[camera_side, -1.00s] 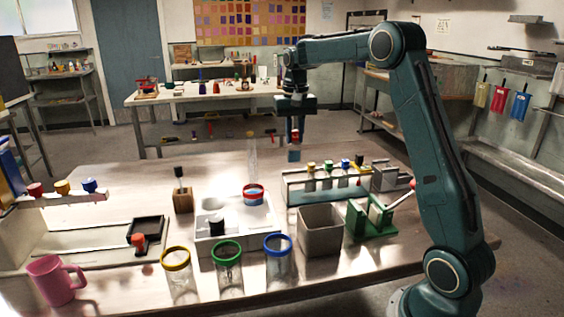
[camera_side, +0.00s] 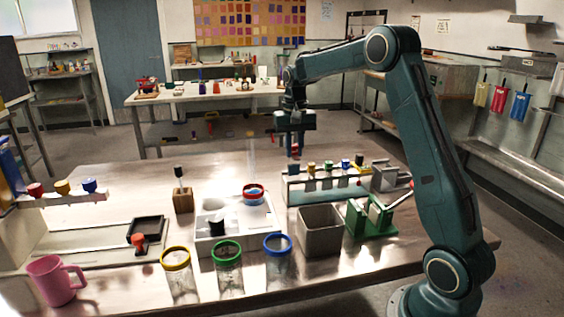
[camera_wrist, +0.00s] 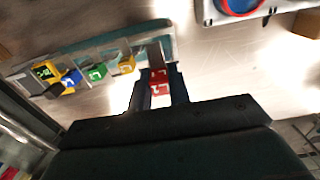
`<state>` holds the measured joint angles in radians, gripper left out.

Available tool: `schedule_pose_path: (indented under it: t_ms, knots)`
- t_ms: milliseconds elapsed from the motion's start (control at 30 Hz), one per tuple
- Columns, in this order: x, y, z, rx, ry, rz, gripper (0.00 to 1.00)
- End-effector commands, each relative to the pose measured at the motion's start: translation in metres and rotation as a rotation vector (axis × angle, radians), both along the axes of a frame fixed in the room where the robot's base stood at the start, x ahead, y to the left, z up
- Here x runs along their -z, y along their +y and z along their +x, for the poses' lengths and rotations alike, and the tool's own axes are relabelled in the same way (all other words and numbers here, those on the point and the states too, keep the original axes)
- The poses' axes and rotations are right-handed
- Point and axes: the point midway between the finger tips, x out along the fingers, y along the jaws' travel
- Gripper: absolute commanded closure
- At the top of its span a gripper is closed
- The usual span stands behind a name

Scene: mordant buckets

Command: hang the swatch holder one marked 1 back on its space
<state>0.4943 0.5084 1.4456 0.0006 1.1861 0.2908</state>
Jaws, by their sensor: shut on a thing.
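My gripper (camera_side: 295,147) is shut on a red-topped swatch holder (camera_wrist: 159,76), with white marks too small to read surely. It is held between the fingertips (camera_wrist: 159,92) in the wrist view. In the side view it hangs at the left end of the rack (camera_side: 335,194), and its lower part is partly hidden there. The other holders on the rack have yellow (camera_side: 311,166), green (camera_side: 328,166), blue (camera_side: 345,164) and yellow (camera_side: 360,160) tops. In the wrist view, the held holder is beside the rail's end; I cannot tell whether it touches the rail.
A grey open bin (camera_side: 320,231) and a green stand (camera_side: 371,222) are in front of the rack. A white tray (camera_side: 234,240) with a red-rimmed pot (camera_side: 253,194) is to its left. Several jars and a pink mug (camera_side: 50,281) line the front edge.

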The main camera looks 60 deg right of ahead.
Motion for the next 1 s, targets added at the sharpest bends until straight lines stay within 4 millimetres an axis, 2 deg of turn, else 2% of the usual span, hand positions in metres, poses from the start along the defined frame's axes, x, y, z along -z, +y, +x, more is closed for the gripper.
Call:
schedule_pose_path:
  t_ms: [1000]
  knots:
    - [0.051,0.0,0.0,0.0,0.002,0.001,1.0]
